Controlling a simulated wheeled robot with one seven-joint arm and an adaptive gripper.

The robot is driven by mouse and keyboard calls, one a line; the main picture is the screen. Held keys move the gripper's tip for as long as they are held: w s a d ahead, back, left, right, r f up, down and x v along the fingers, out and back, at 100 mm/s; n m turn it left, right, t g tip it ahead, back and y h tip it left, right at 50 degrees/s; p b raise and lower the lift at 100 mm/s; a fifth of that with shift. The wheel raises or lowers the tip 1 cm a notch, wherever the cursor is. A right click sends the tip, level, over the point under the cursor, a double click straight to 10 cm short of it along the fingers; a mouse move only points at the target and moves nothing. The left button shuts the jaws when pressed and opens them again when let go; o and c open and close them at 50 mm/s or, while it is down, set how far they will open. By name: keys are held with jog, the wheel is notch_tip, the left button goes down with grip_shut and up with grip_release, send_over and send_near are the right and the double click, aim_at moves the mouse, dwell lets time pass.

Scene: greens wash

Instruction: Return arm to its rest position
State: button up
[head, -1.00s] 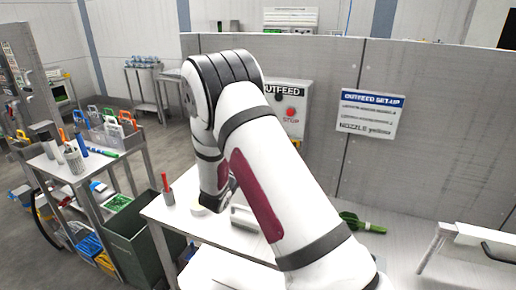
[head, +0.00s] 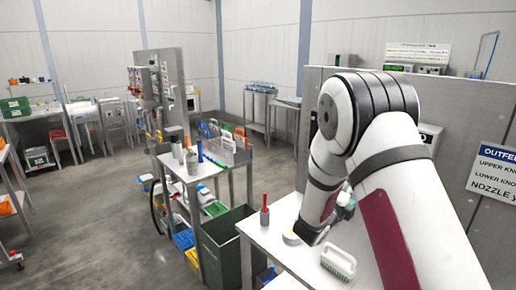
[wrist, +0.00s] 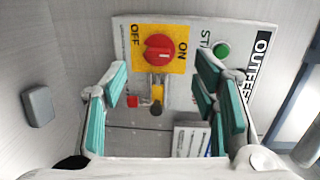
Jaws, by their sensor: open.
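My gripper (wrist: 163,72) is open and empty in the wrist view, its teal-padded fingers spread apart. Between and beyond them is the outfeed control panel (wrist: 190,35), with a red knob (wrist: 158,48) on a yellow OFF/ON plate and a green button (wrist: 221,49). The fingers appear apart from the knob. In the head view my white arm is bent over the right side of the table and covers most of the panel. Only a small teal part of the gripper shows there, behind the arm.
The white table (head: 272,241) carries a white-handled brush (head: 338,263) and a holder with a red-handled tool (head: 264,212). A dark green bin (head: 228,245) stands left of it, beside a tool cart (head: 189,172). A partition (head: 470,110) stands behind the arm. Open floor lies at left.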

jog(key=s+a+r+n+y, duration=0.4)
jog(key=a+r+n+y, duration=0.2)
jog(key=a+r+n, duration=0.15)
jog(key=s+a+r+n+y, duration=0.4)
jog(key=a+r+n+y, duration=0.2)
jog(key=r+n, duration=0.15)
jog(key=s+n+g, duration=0.6)
jog(key=s+n, duration=0.6)
jog(key=s, duration=1.8)
jog(key=shift+s+a+y, duration=0.2)
jog(key=shift+a+y, duration=0.2)
jog(key=shift+a, duration=0.05)
jog(key=shift+f, duration=0.1)
